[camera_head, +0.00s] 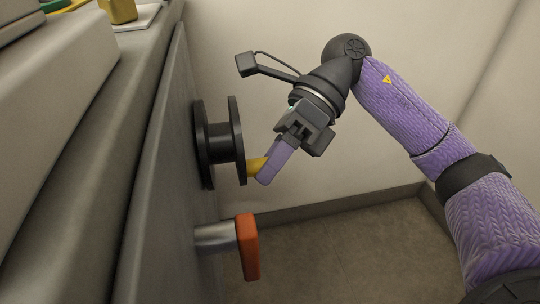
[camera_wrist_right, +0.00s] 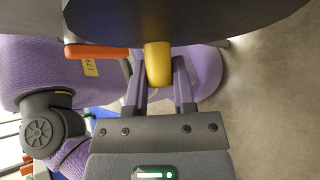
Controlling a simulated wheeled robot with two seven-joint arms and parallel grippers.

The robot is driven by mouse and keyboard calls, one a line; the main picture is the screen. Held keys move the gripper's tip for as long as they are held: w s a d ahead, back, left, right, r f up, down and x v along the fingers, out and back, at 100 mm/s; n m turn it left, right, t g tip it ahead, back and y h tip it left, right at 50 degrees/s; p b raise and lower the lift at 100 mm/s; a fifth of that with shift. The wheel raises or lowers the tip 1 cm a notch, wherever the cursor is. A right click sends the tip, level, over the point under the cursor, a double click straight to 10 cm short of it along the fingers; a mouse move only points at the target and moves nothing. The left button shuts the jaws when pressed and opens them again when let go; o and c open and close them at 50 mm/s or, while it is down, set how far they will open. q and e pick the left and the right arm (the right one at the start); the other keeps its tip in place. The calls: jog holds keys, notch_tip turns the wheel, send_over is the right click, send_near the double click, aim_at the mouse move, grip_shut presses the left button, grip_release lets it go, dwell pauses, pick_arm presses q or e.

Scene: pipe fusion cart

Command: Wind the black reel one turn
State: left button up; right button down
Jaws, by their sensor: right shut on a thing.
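The black reel (camera_head: 218,143) is mounted on the side of the grey cart, with two round flanges. A yellow crank knob (camera_head: 256,166) sticks out from the reel's outer face. My right gripper (camera_head: 268,172) is shut on the yellow knob and covers part of it. In the right wrist view, the knob (camera_wrist_right: 158,64) sits between the two purple fingers, below the dark underside of the reel (camera_wrist_right: 190,14). My left gripper is in neither view.
An orange handle (camera_head: 248,246) on a metal shaft juts from the cart side below the reel. The grey cart (camera_head: 160,190) fills the left. A yellow object (camera_head: 122,10) sits on top at the back. Open floor (camera_head: 340,250) lies to the right, before pale walls.

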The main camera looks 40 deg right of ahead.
jog(key=shift+w+d+f+n+t+h, duration=0.1)
jog(key=shift+f+n+t+h, duration=0.3)
jog(key=shift+t+h, duration=0.1)
jog(key=w+n+t+h, duration=0.1)
jog(key=t, duration=0.1)
jog(key=w+d+f+n+t+h, duration=0.1)
jog(key=n+t, duration=0.1)
jog(key=t, duration=0.1)
jog(key=w+n+t+h+b, duration=0.1)
jog(key=n+t+h, duration=0.1)
jog(key=t, duration=0.1)
jog(key=shift+d+f, duration=0.15)
jog(key=shift+f, duration=0.2)
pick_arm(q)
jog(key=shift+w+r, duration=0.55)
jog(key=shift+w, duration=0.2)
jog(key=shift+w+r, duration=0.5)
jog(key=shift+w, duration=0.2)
pick_arm(e)
jog(key=shift+w+d+r+n+t+y, duration=0.25)
jog(key=shift+w+r+n+t, duration=0.35)
jog(key=shift+n+t, duration=1.25)
jog(key=shift+w+d+r+n+t+y, duration=0.15)
jog(key=shift+w+d+r+n+t, duration=0.3)
jog(key=shift+n+t, duration=1.35)
jog(key=shift+w+d+r+n+t+y, duration=0.2)
jog(key=shift+w+r+n+t, duration=0.8)
jog(key=shift+t, duration=1.35)
